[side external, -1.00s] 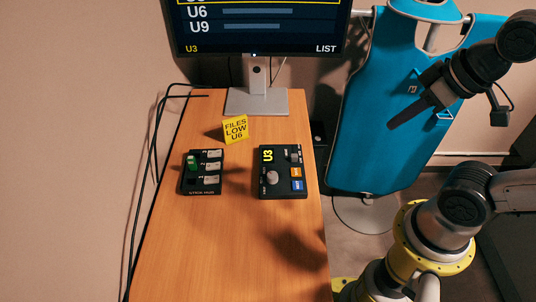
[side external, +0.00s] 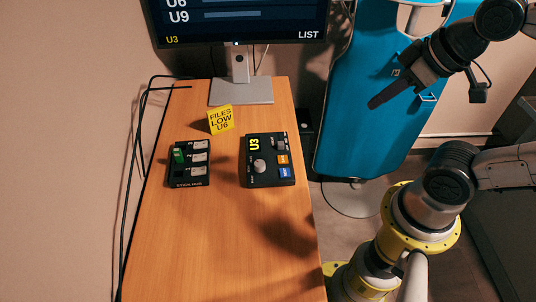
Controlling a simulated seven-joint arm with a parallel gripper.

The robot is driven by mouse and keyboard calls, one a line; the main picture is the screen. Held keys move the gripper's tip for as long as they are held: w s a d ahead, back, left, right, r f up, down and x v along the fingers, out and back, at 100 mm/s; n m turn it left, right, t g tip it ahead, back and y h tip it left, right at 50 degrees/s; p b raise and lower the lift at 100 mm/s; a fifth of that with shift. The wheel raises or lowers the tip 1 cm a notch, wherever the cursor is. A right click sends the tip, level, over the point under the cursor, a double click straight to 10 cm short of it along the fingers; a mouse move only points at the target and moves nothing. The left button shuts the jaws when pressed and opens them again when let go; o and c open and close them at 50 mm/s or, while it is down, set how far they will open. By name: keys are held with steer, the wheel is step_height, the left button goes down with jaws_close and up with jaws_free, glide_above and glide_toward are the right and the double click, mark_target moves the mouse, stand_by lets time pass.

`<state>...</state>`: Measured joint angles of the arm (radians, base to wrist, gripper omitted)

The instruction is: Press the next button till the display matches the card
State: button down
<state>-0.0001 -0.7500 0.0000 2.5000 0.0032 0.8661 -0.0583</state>
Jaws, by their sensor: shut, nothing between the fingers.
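The yellow card (side external: 220,120) stands on the table and reads "FILES LOW U6". The dark control box (side external: 262,178) has a yellow "U3" readout, a grey knob (side external: 259,166), an orange button (side external: 282,159) and a blue button (side external: 284,173). The button labels are too small to read surely. The monitor (side external: 255,30) is cut off at the top. It shows rows "U6" and "U9", with "U3" at bottom left and "LIST" at bottom right. My gripper (side external: 373,104) is shut and empty, raised to the right of the box, in front of the blue board and apart from the buttons.
A dark stick hub (side external: 187,176) with a green stick (side external: 179,155) sits left of the box. The monitor stand (side external: 241,92) is at the table's back. Black cables (side external: 138,150) run along the left edge. A blue board (side external: 355,130) stands right. The table's front (side external: 190,245) is clear.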

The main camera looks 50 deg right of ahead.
steer(key=w+a+r+n+t+y, duration=0.1)
steer(key=w+a+r+n+t, duration=0.15)
steer(key=w, duration=0.35)
steer(key=n+h, duration=0.1)
steer(key=n, duration=0.4)
glide_above(289, 174)
step_height(289, 174, down, 19)
steer(key=shift+t, duration=0.35)
steer(key=shift+r, duration=0.1)
steer(key=shift+h, duration=0.3)
steer(key=shift+f, duration=4.4)
